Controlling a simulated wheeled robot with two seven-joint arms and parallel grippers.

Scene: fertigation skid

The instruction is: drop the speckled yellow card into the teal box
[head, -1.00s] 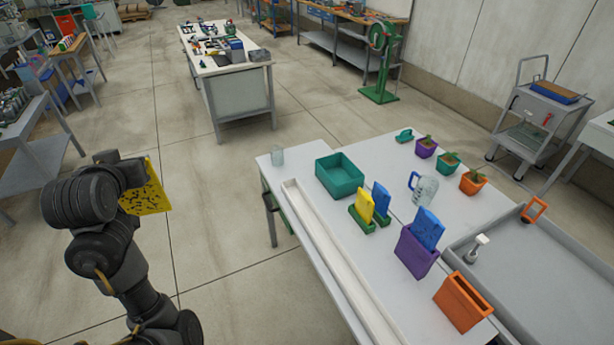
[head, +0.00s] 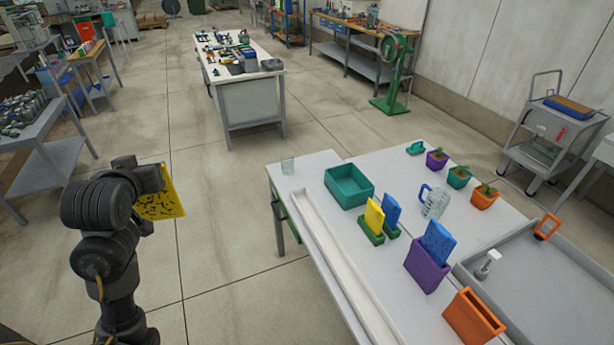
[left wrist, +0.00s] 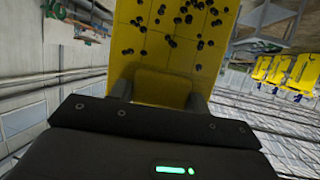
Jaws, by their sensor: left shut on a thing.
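The speckled yellow card (head: 161,194) is held out over the floor to the left of the white table. My left gripper (head: 150,183) is shut on it. In the left wrist view the card (left wrist: 168,50) rises upright from between the fingers of the left gripper (left wrist: 160,92), its black specks facing the camera. The teal box (head: 349,188) sits open on the far left part of the white table, well to the right of the card. Its inside looks empty as far as I can see. My right gripper is not in view.
A white trough (head: 340,270) runs along the table's left edge. Yellow and blue cards in green holders (head: 370,230) and a purple holder (head: 427,267) stand right of it. The floor between is clear.

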